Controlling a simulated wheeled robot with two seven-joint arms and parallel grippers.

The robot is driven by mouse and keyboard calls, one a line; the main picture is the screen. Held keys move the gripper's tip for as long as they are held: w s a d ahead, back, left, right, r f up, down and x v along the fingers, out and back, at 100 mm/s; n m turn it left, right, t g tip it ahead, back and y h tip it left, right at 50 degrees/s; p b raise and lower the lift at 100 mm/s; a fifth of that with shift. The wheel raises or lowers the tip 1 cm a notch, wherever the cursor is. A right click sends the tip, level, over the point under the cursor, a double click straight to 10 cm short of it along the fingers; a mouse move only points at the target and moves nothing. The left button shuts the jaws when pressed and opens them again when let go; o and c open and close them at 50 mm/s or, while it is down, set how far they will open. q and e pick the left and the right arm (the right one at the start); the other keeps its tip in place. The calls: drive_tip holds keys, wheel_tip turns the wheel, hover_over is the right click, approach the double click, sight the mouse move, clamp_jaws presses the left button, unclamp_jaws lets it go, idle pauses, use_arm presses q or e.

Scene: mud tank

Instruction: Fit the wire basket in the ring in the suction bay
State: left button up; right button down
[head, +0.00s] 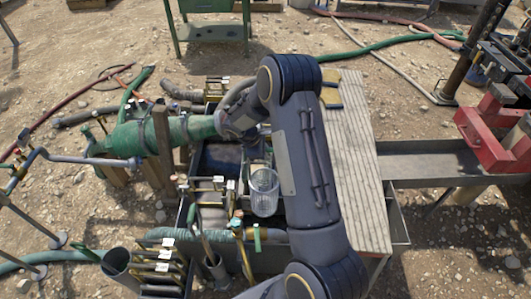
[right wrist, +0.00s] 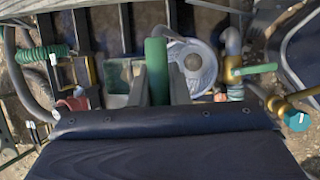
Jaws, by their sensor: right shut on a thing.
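The wire basket (head: 264,191) shows as a pale, see-through cylinder standing upright among the tank fittings, left of my right arm. In the right wrist view a round pale piece with a grey knob (right wrist: 194,66), perhaps the basket, lies just right of the fingers. My right gripper (right wrist: 158,82) is shut on a green upright bar (right wrist: 157,58). I cannot tell whether this bar joins the basket. In the head view my right wrist (head: 240,122) is above the tank and its fingertips are hidden. The ring cannot be made out. My left gripper is not in view.
A tank with dark compartments (head: 222,158) lies around the basket, crowded with brass and green valves and pipes. A green sleeved pipe (head: 185,131) comes in from the left. A pale plank deck (head: 352,160) lies right of my arm, beside a metal channel (head: 430,165).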

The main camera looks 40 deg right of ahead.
drive_tip(key=shift+f+b, duration=5.65)
drive_tip(key=shift+f, duration=1.05)
wheel_tip(320, 180, down, 11)
drive_tip(key=b, duration=0.9)
drive_tip(key=shift+f, duration=0.15)
drive_tip(key=shift+f+b, duration=0.15)
drive_tip(key=shift+b, duration=0.2)
